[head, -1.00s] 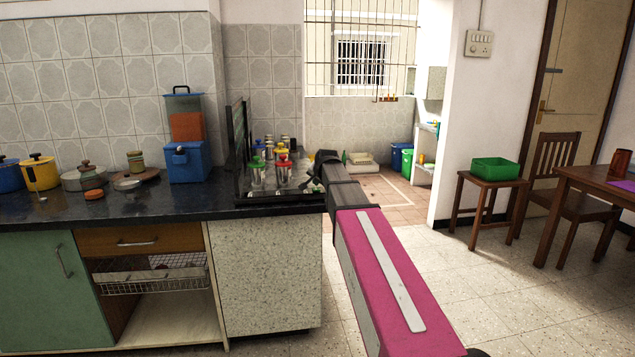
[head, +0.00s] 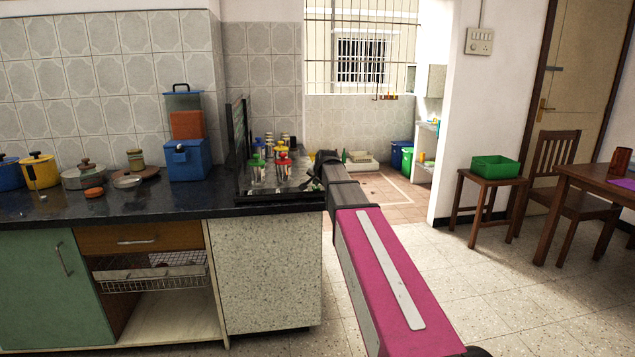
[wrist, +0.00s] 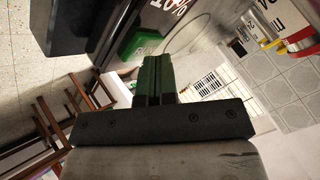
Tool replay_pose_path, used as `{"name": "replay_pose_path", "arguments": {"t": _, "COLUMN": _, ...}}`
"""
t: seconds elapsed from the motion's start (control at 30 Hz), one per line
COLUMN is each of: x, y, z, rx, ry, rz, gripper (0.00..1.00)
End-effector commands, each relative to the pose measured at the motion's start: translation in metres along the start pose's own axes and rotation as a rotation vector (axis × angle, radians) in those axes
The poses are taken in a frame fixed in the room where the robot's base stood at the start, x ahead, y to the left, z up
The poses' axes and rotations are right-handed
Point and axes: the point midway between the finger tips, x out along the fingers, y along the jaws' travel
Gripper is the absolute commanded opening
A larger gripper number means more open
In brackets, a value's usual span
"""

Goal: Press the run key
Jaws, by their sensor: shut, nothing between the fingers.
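In the wrist view, the dark green fingers of my gripper (wrist: 158,62) are together with nothing between them. Just beyond and to the left of the tips is a green patch (wrist: 138,42) with faint pale marks, beside a dark surface with white lettering. It may be the run key, but I cannot tell for sure, nor whether the tips touch it. In the head view, my gripper (head: 325,157) is at the right end of the counter, small and mostly hidden by my arm. A dark upright panel (head: 238,135) stands to its left; its keys cannot be read.
Steel tumblers with coloured lids (head: 281,158) stand on a dark base between panel and gripper. A blue box (head: 187,160) and several pots are farther left on the black counter (head: 150,203). A green crate (head: 495,167) rests on a stool at right. The floor between is clear.

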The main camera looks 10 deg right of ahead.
Motion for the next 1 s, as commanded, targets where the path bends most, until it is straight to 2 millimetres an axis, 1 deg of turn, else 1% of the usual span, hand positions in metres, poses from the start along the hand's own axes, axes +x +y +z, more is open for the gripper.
{"name": "replay_pose_path", "arguments": {"t": 0.23, "x": -0.005, "y": -0.004, "z": -0.004, "rx": 0.0, "ry": -0.001, "rz": 0.001, "gripper": 0.0}}
{"name": "replay_pose_path", "arguments": {"t": 0.63, "x": -0.008, "y": -0.006, "z": -0.006, "rx": 0.0, "ry": 0.0, "rz": 0.0, "gripper": 0.0}}
{"name": "replay_pose_path", "arguments": {"t": 1.0, "x": -0.028, "y": -0.021, "z": -0.021, "rx": 0.0, "ry": 0.0, "rz": 0.0, "gripper": 0.0}}
